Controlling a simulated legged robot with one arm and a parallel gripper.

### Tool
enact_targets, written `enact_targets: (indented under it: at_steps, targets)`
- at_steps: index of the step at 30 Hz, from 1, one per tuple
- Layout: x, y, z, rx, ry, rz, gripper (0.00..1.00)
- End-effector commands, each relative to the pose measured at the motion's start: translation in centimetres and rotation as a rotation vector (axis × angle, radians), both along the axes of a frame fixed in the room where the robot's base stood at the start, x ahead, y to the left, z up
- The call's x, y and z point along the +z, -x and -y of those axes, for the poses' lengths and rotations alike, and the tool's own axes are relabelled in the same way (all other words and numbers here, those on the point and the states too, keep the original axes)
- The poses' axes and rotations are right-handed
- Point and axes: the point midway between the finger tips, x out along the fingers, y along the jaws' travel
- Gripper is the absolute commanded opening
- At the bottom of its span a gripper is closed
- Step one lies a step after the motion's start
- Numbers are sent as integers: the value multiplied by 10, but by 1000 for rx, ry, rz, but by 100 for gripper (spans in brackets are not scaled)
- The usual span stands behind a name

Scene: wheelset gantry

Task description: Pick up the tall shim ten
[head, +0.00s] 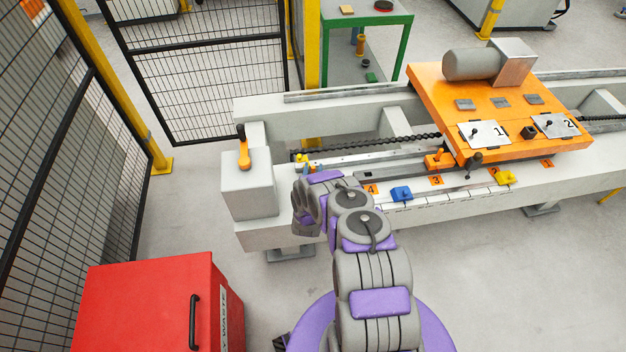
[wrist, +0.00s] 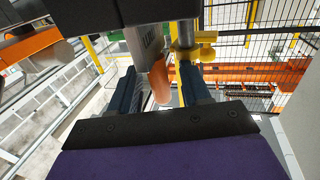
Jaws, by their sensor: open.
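I cannot pick out the tall shim ten for certain in either view. Small yellow and blue pieces (head: 303,160) sit on the gantry beam just beyond my arm in the head view, too small to read. My gripper is hidden behind my arm there. In the wrist view my gripper (wrist: 160,92) is open, with two blue fingers pointing away from the camera.
The beam (head: 440,212) carries a blue block (head: 401,194), a yellow block (head: 504,178) and numbered orange tags. An orange carriage (head: 440,96) stands on its right part. A red waste bin (head: 140,305) stands front left.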

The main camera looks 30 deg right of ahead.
Motion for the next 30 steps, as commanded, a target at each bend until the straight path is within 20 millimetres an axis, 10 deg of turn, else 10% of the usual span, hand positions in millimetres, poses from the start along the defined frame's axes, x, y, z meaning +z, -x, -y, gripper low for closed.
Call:
enact_targets:
  at_steps: [16,30]
  targets:
    - [0,0,0,0,0,0,0]
    - [0,1,0,0,-1,-1,0]
